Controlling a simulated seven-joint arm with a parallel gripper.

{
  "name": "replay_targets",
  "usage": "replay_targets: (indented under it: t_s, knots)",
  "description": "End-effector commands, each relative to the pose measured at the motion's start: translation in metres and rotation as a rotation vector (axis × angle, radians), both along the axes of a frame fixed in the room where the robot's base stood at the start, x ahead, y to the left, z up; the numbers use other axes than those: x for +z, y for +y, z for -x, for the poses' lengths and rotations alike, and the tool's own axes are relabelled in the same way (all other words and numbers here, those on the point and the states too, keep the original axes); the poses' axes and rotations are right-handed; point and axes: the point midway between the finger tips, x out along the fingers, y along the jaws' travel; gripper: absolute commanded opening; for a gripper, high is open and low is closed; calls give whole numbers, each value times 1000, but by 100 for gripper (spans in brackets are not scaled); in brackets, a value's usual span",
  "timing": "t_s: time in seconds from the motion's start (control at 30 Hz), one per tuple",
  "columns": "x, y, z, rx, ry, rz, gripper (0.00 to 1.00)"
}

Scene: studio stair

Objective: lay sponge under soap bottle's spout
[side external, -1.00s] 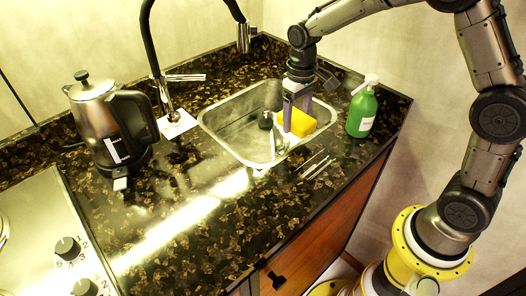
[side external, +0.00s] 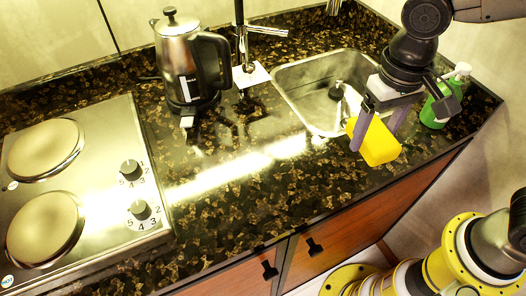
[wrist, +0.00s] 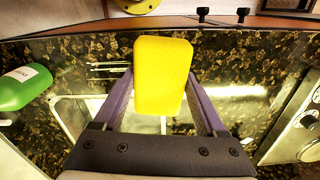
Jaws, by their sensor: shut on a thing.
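The yellow sponge (side external: 378,143) is held between the two purple fingers of my gripper (side external: 376,130), in the air by the sink's front right. It fills the middle of the wrist view (wrist: 163,75), with the fingers (wrist: 163,90) on either side of it. The green soap bottle (side external: 436,115) with a white pump top stands upright on the counter to the right, behind my gripper, which partly hides it. In the wrist view the bottle (wrist: 22,88) is at the left edge, apart from the sponge. Its spout is not clear there.
The steel sink (side external: 300,75) lies left of and behind my gripper. The front counter is mostly clear.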

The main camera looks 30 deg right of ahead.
Motion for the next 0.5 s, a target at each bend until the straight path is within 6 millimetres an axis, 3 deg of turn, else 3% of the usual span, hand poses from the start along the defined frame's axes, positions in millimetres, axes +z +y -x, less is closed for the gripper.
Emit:
replay_targets:
  t_s: [0.1, 0.27, 0.5]
  knots:
    - [10, 17, 15, 76, -2, -1, 21]
    - [13, 28, 21, 119, 1, 1, 21]
    - [-7, 54, -11, 124, 4, 3, 21]
